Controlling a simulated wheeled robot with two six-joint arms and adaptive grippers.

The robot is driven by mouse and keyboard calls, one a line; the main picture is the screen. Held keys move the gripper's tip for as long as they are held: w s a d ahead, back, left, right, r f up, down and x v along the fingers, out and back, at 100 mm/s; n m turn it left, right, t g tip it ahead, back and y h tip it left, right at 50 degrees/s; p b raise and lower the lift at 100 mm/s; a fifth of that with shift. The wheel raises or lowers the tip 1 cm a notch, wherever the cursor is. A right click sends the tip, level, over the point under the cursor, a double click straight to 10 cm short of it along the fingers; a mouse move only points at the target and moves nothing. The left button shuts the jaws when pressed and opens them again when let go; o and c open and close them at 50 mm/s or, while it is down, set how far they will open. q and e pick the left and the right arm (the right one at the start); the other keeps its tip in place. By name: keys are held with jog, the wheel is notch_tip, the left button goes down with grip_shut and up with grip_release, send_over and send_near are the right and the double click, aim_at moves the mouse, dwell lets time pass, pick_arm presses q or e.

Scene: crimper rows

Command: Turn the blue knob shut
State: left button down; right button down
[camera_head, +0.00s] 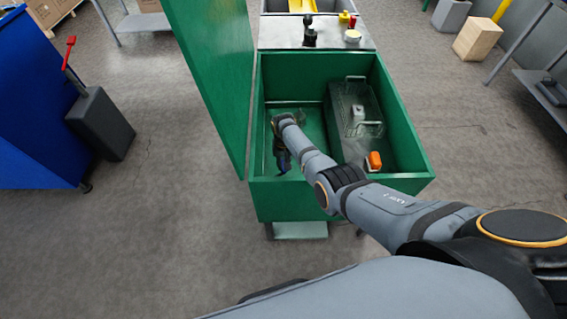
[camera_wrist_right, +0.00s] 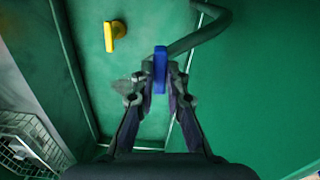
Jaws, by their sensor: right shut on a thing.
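The blue knob (camera_wrist_right: 160,70) is an upright blue bar in the right wrist view, between the fingertips of my right gripper (camera_wrist_right: 160,93). The gripper is shut on it. A grey pipe or hose runs from beside the knob up to the right. In the head view my right arm reaches down into the green cabinet, and the right gripper (camera_head: 282,160) is at its left inside, small and dark. I cannot make out the knob clearly there. My left gripper is not in view.
A yellow knob (camera_wrist_right: 116,34) is to the left of the blue one on the green panel. A wire basket (camera_head: 361,128) and an orange-and-white item (camera_head: 374,161) are in the green cabinet (camera_head: 345,187). Its raised green lid (camera_head: 215,70) stands close on the left.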

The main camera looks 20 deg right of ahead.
jog(key=shift+m, duration=0.7)
jog(key=c, duration=1.4)
grip_release()
jog(key=shift+o, duration=0.2)
jog(key=shift+r, duration=0.15)
notch_tip(320, 180, up, 12)
jog(key=shift+f, duration=0.25)
